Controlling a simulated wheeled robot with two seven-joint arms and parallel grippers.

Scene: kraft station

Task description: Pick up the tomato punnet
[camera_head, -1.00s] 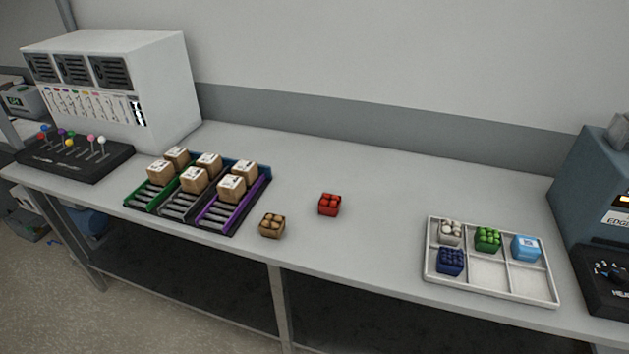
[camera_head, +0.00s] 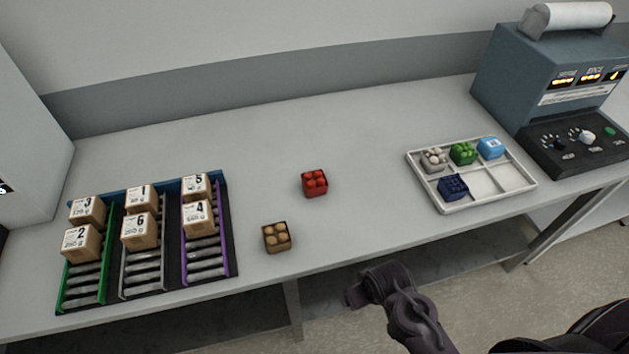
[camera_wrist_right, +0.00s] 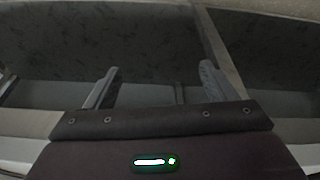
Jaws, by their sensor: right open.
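The tomato punnet (camera_head: 315,184), a small red box with round red tops, stands upright on the grey table near the middle of the head view. Nothing touches it. My right arm shows at the lower right of the head view, in front of the table edge, below and right of the punnet. In the right wrist view my right gripper (camera_wrist_right: 158,85) is open, its two fingers wide apart with nothing between them. That view shows the table's underside area and no punnet. My left gripper is not in view.
A brown punnet (camera_head: 276,237) stands just in front and left of the tomatoes. A white divided tray (camera_head: 520,184) with several small items is to the right. A roller rack (camera_head: 150,270) with several numbered boxes is left. A blue-grey machine (camera_head: 497,80) stands far right.

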